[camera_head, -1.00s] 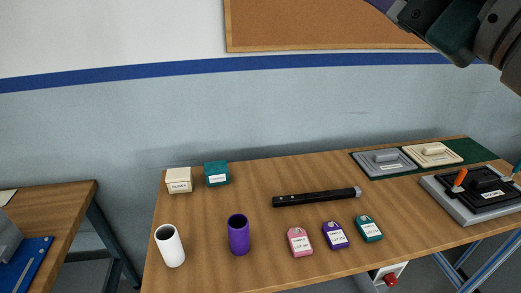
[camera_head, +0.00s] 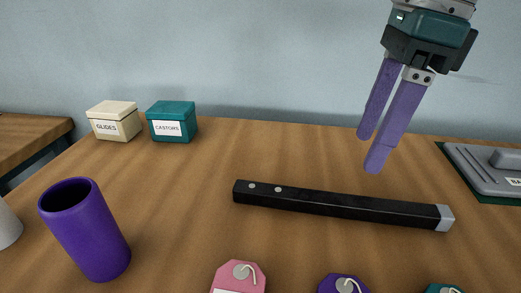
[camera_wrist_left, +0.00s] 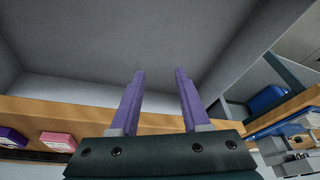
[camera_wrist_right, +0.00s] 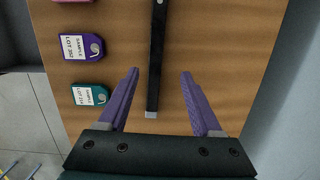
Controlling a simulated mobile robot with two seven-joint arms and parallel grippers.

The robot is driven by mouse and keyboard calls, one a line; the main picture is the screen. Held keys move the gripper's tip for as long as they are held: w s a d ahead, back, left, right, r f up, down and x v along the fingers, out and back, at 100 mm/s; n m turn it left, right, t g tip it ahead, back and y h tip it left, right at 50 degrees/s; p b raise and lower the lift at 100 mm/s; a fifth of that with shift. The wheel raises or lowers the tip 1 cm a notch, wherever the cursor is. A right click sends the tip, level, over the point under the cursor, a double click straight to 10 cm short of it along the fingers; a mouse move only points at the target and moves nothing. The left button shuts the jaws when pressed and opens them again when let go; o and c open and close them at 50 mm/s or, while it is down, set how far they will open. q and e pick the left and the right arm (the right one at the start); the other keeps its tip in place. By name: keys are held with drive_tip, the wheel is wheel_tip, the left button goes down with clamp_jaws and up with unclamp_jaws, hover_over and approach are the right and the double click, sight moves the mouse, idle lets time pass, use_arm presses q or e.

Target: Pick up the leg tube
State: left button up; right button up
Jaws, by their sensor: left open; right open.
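The leg tube is a long black square bar (camera_head: 335,204) with a grey end cap at its right end and two pale dots near its left end. It lies flat on the wooden table. My right gripper (camera_head: 370,152) is open and empty, above and behind the tube's right part in the head view. In the right wrist view the tube (camera_wrist_right: 156,60) runs up the picture, its capped end between the lines of the open fingers (camera_wrist_right: 158,75). My left gripper (camera_wrist_left: 160,75) is open and empty in its wrist view; it is out of the head view.
A purple cup (camera_head: 88,232) stands at the front left. A cream GLIDES box (camera_head: 114,122) and a teal CASTORS box (camera_head: 172,122) stand at the back left. Pink (camera_head: 238,277), purple (camera_head: 343,284) and teal tags lie in front of the tube. A grey plate (camera_head: 485,168) lies at right.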

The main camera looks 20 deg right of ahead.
sight(341, 198)
drive_tip(key=f, duration=0.1)
drive_tip(key=a+f, duration=0.1)
drive_tip(key=f, duration=0.1)
drive_tip(key=shift+f, duration=0.3)
drive_tip(key=f, duration=0.3)
drive_tip(key=a+f, duration=0.1)
drive_tip(key=f, duration=0.1)
drive_tip(key=shift+w+f, duration=0.1)
drive_tip(key=shift+w, duration=0.15)
clamp_jaws()
